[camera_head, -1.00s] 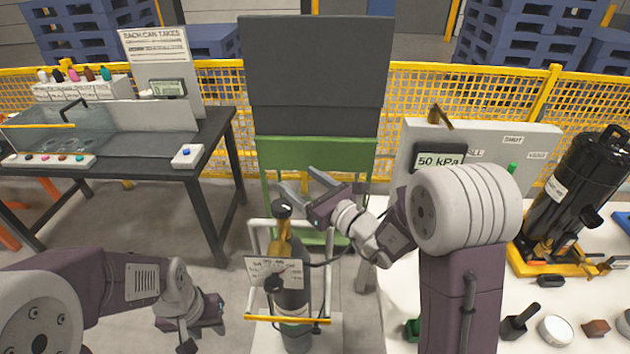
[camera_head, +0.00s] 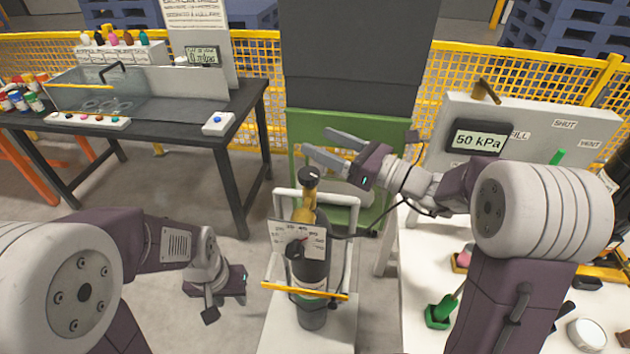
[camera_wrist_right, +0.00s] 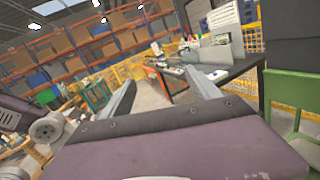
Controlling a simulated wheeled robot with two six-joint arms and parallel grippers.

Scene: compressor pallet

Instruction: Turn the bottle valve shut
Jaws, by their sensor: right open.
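The gas bottle (camera_head: 313,269) stands upright in a white-framed trolley, with a yellow shoulder and a dark body. Its valve has a black knob (camera_head: 309,174) on top.
A yellow bar (camera_head: 305,291) and white rails surround the bottle, and a hose runs right. A white bench (camera_head: 415,285) on the right carries a panel (camera_head: 545,125) with a display reading 50 kPa. A dark table (camera_head: 160,120) stands at the left.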

